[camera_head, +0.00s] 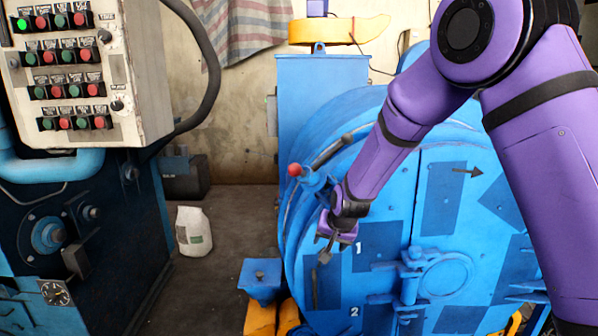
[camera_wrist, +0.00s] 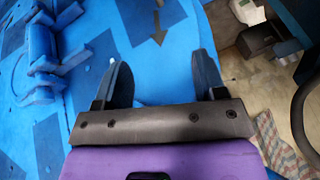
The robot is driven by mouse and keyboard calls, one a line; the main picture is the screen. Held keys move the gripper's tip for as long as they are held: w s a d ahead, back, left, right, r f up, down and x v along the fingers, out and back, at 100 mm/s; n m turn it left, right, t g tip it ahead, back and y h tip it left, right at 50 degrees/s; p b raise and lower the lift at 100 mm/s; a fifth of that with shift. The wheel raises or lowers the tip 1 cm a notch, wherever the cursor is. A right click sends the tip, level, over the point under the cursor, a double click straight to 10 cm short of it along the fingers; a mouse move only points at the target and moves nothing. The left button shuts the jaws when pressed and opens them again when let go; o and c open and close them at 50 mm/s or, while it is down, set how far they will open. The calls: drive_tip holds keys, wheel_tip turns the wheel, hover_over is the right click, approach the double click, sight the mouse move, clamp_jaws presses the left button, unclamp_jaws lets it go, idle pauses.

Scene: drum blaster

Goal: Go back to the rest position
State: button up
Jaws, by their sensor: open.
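My gripper (camera_head: 325,250) hangs at the end of my purple arm in front of the blue drum machine's round door. In the wrist view my gripper (camera_wrist: 162,80) shows two dark fingers spread apart with nothing between them. Behind the fingers is the blue drum door (camera_wrist: 155,60) with a dark arrow on it. In the head view the door (camera_head: 400,235) carries darker blue patches, the numbers 1 and 2, and a latch (camera_head: 412,275). A lever with a red knob (camera_head: 295,170) stands just left of and above my gripper. I cannot tell whether my gripper touches anything.
A control panel (camera_head: 75,75) with rows of red and green buttons stands at the left, above dark blue machinery (camera_head: 70,230). A white bag (camera_head: 193,231) sits on the floor between the machines. A striped cloth (camera_head: 245,30) hangs on the back wall.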

drive_tip(key=s+d+r+n, duration=0.1)
drive_tip(key=s+d+r, duration=0.55)
drive_tip(key=r, duration=0.35)
drive_tip(key=s+d+r, duration=0.6)
drive_tip(key=s+r, duration=0.1)
drive_tip(key=r, duration=0.3)
drive_tip(key=s+d+r, duration=0.2)
drive_tip(key=s+d, duration=0.1)
drive_tip(key=s, duration=0.5)
drive_tip(key=s+d+r+h, duration=0.1)
drive_tip(key=s+d+r, duration=0.1)
drive_tip(key=s, duration=0.6)
drive_tip(key=s+d+r+n+h, duration=0.1)
drive_tip(key=s+d, duration=0.3)
drive_tip(key=s, duration=0.4)
drive_tip(key=shift+s+d+r, duration=0.25)
drive_tip(key=shift+s+r, duration=0.05)
drive_tip(key=shift+r, duration=0.1)
